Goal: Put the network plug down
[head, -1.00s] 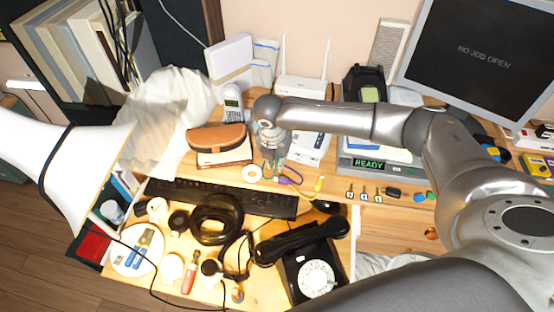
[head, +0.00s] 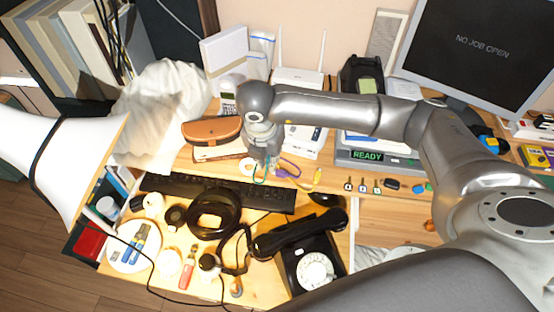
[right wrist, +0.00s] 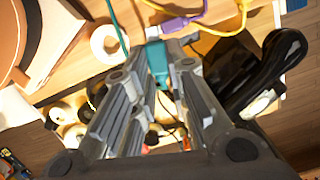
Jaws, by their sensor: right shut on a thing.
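The network plug (right wrist: 157,62) is a teal connector with a teal cable running up from it in the right wrist view. My right gripper (right wrist: 157,72) is shut on it, with a finger on each side. In the head view my right gripper (head: 265,162) points down above the desk, just behind the black keyboard (head: 222,194). The teal cable (head: 260,177) shows at its fingertips, but the plug is mostly hidden there. Whether the plug touches the desk I cannot tell. My left gripper is not in view.
Purple (head: 290,168) and yellow (head: 317,179) cables lie right of the gripper. A white tape roll (head: 247,167) and brown case (head: 212,131) are to the left. A black dial phone (head: 313,268) stands in front. Bare desk shows between the case and keyboard.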

